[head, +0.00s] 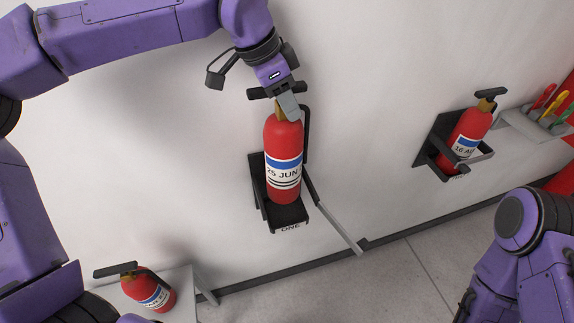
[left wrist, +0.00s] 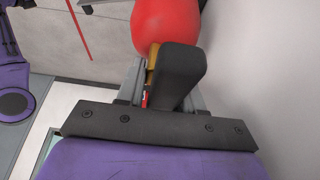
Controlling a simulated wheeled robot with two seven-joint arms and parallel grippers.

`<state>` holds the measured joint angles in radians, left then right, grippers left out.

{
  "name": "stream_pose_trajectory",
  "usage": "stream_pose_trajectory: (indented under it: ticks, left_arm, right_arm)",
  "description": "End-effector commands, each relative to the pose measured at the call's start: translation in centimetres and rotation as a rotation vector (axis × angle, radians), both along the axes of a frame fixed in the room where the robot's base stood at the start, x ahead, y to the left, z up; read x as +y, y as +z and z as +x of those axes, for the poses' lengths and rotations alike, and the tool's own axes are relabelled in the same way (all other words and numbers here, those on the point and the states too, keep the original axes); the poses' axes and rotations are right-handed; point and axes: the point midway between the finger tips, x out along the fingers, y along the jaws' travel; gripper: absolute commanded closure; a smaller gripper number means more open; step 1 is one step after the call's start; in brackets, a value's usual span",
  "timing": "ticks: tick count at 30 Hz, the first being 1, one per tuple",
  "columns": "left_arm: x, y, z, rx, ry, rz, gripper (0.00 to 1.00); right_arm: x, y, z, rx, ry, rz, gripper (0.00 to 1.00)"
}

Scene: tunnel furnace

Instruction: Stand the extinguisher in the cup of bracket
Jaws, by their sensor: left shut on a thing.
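A red extinguisher (head: 283,150) labelled "25 JUN" hangs upright below my left gripper (head: 287,100), which is shut on its top at the neck. In the left wrist view the extinguisher's red body (left wrist: 165,25) and black handle show between the fingers (left wrist: 165,85). The black bracket (head: 258,185) marked "ONE" is on the wall behind and under it. The extinguisher's base overlaps the bracket's bottom plate (head: 287,214); I cannot tell whether it touches. A grey bar (head: 338,225) stands swung out at the bracket's right. My right gripper is out of view; only its arm shows.
A second extinguisher (head: 467,138) sits in another wall bracket (head: 432,140) at the right. A tool shelf (head: 520,125) with coloured handles is beyond it. A third extinguisher (head: 150,290) stands on a pale low surface (head: 184,282) at the lower left.

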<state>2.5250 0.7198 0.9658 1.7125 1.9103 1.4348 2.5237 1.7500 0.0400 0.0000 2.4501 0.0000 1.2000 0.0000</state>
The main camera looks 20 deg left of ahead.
Motion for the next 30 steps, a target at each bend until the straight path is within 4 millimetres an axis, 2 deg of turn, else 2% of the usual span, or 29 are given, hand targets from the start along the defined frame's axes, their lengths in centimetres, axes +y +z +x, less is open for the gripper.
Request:
stream_pose_trajectory:
  ticks: [2, 9, 21, 29, 30]
  left_arm:
    - [0.0, -0.2, 0.0, -0.004, -0.001, -0.002, 1.00]
    - [0.0, -4.3, 0.0, -0.003, -0.002, -0.003, 1.00]
    - [0.0, -9.0, 0.1, -0.004, -0.001, -0.002, 1.00]
    - [-0.1, -9.6, 0.1, -0.007, 0.000, -0.002, 1.00]
    - [0.0, -10.0, 0.0, 0.000, -0.001, 0.001, 0.51]
  right_arm:
    - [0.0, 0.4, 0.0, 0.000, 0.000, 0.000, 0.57]
    - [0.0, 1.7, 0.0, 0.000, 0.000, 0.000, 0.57]
    - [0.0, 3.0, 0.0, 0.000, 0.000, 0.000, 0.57]
    - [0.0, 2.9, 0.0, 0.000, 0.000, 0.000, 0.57]
    - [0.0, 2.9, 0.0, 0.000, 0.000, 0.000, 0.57]
